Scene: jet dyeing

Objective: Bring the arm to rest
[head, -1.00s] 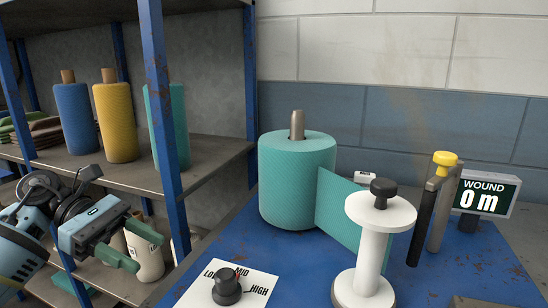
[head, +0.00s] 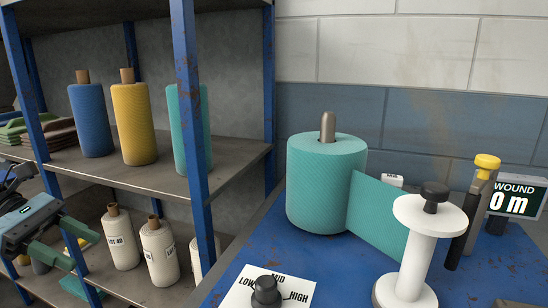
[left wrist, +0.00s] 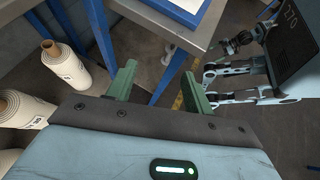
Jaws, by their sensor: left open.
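My left gripper (head: 62,243) is at the left edge of the head view, in front of the shelf's lower level. Its green fingers are apart and empty. In the left wrist view the open fingers (left wrist: 162,90) have bare floor and a blue table leg beyond them. Nothing is between them. My right gripper is not seen in the head view; jointed arm parts of mine show at the right of the left wrist view, but a right gripper's jaws cannot be made out.
A shelf (head: 120,178) holds blue (head: 90,120), yellow (head: 135,122) and teal rolls, with white rolls (head: 160,250) below. On the blue table (head: 235,248) stand a teal fabric roll (head: 325,190), a white spool (head: 420,250), a knob (head: 266,291) and a display (head: 518,198) reading 0 m.

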